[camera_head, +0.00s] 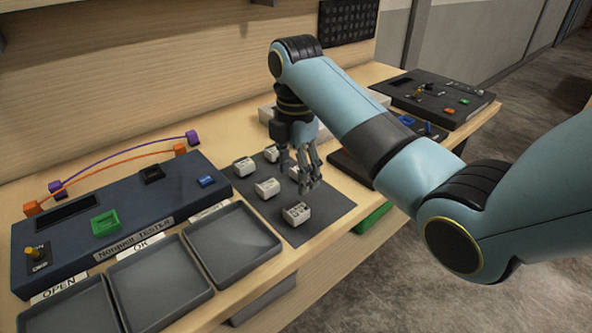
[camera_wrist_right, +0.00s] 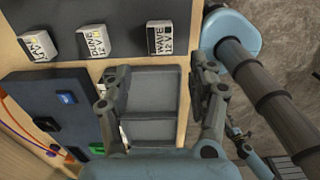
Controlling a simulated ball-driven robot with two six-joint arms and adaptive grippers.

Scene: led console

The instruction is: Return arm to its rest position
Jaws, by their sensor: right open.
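My right arm reaches in from the right in the head view, bent at the elbow. Its gripper (camera_head: 307,175) hangs over the dark mat (camera_head: 318,221), with its fingers pointing down and overlapping some white blocks in the picture. In the right wrist view the fingers (camera_wrist_right: 160,88) are spread with nothing held between them. The white labelled blocks include one at the mat's near end (camera_head: 296,213) and one farther left (camera_head: 267,187). The wrist view shows blocks marked DUNE (camera_wrist_right: 95,41) and WAVE (camera_wrist_right: 160,38). My left gripper does not show in the head view.
A dark blue tester console (camera_head: 140,205) with a green socket (camera_head: 105,223) stands left of the mat. Grey trays (camera_head: 232,240) line the bench's front edge. Another dark console (camera_head: 437,96) stands at the far right. Open floor (camera_head: 380,280) lies in front of the bench.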

